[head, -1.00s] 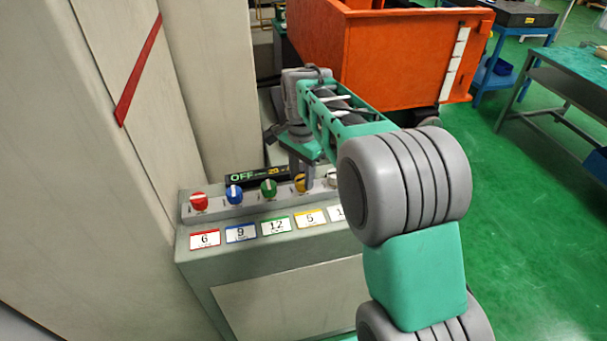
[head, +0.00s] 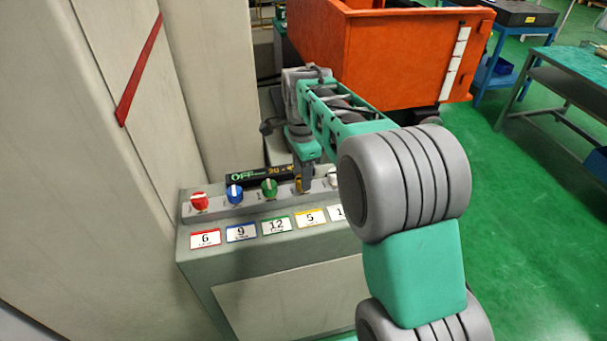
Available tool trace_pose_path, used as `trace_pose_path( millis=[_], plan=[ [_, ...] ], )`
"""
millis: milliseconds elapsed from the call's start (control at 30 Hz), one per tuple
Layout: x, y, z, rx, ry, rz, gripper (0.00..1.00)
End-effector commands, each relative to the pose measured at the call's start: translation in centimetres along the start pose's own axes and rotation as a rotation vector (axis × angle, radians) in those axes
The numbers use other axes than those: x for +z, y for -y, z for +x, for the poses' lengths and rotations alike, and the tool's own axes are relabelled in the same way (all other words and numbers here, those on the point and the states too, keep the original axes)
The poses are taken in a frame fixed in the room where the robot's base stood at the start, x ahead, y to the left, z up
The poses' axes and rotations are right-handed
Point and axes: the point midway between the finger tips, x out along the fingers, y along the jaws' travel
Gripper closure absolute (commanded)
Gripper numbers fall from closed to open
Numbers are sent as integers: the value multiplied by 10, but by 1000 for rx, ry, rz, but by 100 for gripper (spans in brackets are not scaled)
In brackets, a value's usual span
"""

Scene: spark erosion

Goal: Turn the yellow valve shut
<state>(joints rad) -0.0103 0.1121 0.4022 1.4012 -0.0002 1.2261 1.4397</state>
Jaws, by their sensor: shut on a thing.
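The yellow valve (head: 299,186) is a small round knob in the row on top of a grey-green cabinet (head: 290,288), behind the yellow-edged label "5" (head: 311,217). My gripper (head: 304,183) points down over it and is shut on it. The fingers cover much of the knob, so its pointer position is hidden. A dark display (head: 258,172) behind the row reads "OFF" in green with yellow characters beside it, partly covered by my gripper.
Red (head: 199,201), blue (head: 234,194) and green (head: 269,188) knobs stand to the left in the row, and a white knob (head: 333,178) close on the right. A tall beige cabinet (head: 75,150) rises at left. An orange bin (head: 390,65) stands behind.

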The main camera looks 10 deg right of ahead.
Motion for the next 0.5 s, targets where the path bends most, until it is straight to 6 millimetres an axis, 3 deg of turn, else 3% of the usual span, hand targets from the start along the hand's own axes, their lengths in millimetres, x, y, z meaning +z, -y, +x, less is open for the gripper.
trace_pose_path(
  millis=[167, 200, 433, 500],
  plan=[
    [0, 0, -1, -2, 0, 1, 100],
    [0, 0, -1, -2, 0, 1, 61],
    [0, 0, 0, -1, 0, 0, 42],
    [0, 0, 0, 0, 0, 0, 42]
  ],
)
